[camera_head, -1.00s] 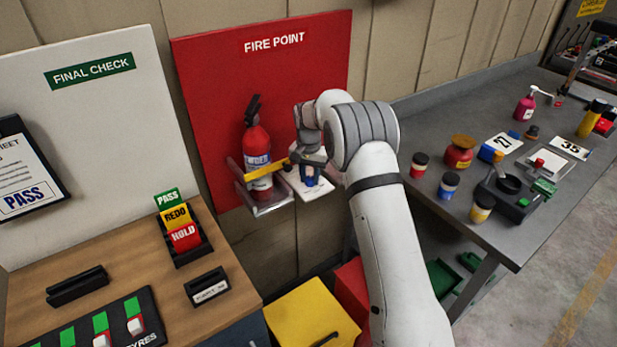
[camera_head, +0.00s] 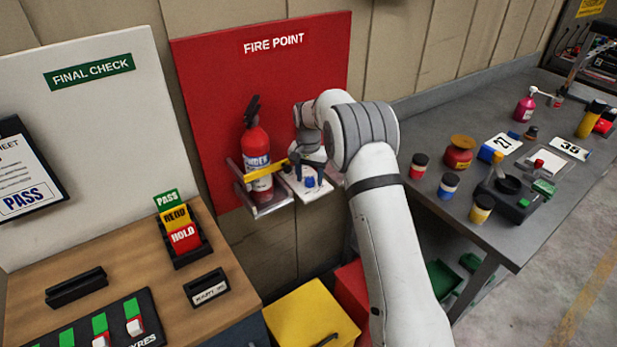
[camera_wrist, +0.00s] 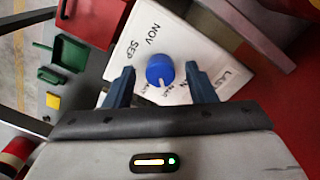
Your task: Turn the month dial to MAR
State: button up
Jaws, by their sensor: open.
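The month dial is a round blue knob (camera_wrist: 160,70) on a white plate (camera_wrist: 183,35) lettered with months, NOV and SEP legible. Its white mark points toward my gripper, at small, partly hidden lettering that looks like MAR. In the head view the blue dial (camera_head: 309,182) shows on the white plate (camera_head: 322,190) beside the fire extinguisher. My gripper (camera_wrist: 160,78) is open, one finger on each side of the knob in the wrist view, with gaps between.
A red fire extinguisher (camera_head: 257,160) stands in its bracket close left of the plate. The red FIRE POINT board (camera_head: 215,90) is behind. A yellow box (camera_head: 310,318) is below. The grey bench (camera_head: 410,225) at right holds several small jars.

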aim_at(309, 179)
notch_tip(309, 179, up, 7)
jog(key=shift+a+r+b, duration=0.1)
jog(key=shift+r+b, duration=0.1)
jog(key=shift+b, duration=0.25)
